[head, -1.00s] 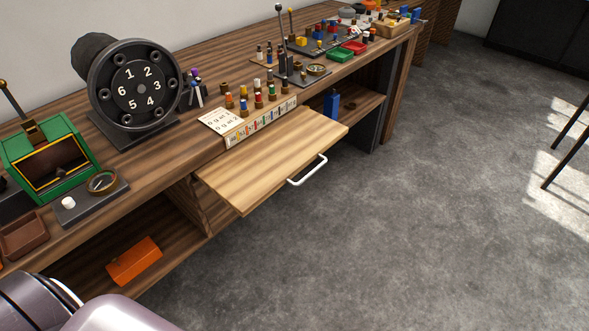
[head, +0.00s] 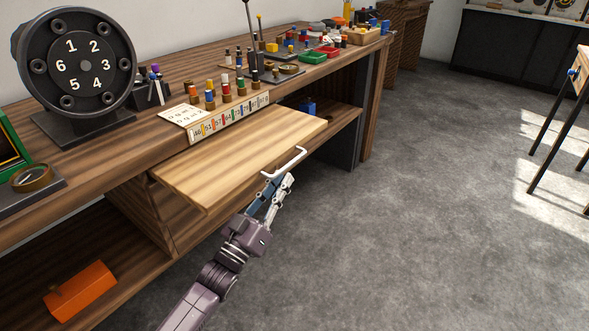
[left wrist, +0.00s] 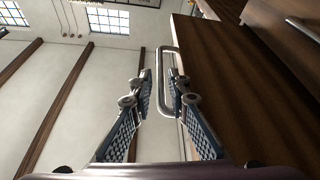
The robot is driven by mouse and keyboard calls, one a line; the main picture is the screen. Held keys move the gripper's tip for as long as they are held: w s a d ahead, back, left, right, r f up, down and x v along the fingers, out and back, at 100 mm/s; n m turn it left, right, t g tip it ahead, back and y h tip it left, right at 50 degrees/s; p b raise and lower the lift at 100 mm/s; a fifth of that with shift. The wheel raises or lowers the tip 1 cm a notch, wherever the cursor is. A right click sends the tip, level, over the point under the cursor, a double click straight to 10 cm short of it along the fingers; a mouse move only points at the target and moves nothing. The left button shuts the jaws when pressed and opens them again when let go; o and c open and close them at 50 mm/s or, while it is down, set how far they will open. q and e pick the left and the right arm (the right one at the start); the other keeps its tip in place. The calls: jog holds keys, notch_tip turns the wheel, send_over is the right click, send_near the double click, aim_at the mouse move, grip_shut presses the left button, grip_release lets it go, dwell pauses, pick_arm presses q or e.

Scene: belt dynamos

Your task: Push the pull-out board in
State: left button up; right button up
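The pull-out board (head: 235,158) is a light wooden panel that sticks out from under the workbench top in the head view. A white bar handle (head: 296,158) is on its front edge; in the left wrist view the handle (left wrist: 161,85) shows between my fingers. My left gripper (head: 277,181) is at the near end of the handle. In the left wrist view its two fingers (left wrist: 159,80) are apart, one on each side of the bar, with a gap visible. Whether they touch the bar I cannot tell. My right gripper is not in view.
The bench top (head: 165,78) holds a round numbered dial (head: 78,62), a row of coloured pegs (head: 226,92) and trays further back. An orange box (head: 80,291) lies on the lower shelf. The grey floor (head: 400,230) in front is clear; a stool stands at right.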

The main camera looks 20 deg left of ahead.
aim_at(295, 159)
pick_arm(q)
jog(key=x, duration=0.6)
jog(key=shift+w+d+r, duration=0.1)
jog(key=shift+w+d, duration=0.05)
jog(key=shift+w, duration=0.2)
jog(key=shift+w+d+r, duration=0.1)
jog(key=shift+w, duration=0.2)
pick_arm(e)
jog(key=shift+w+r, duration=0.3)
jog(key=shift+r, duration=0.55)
pick_arm(q)
jog(key=shift+c, duration=0.3)
grip_shut()
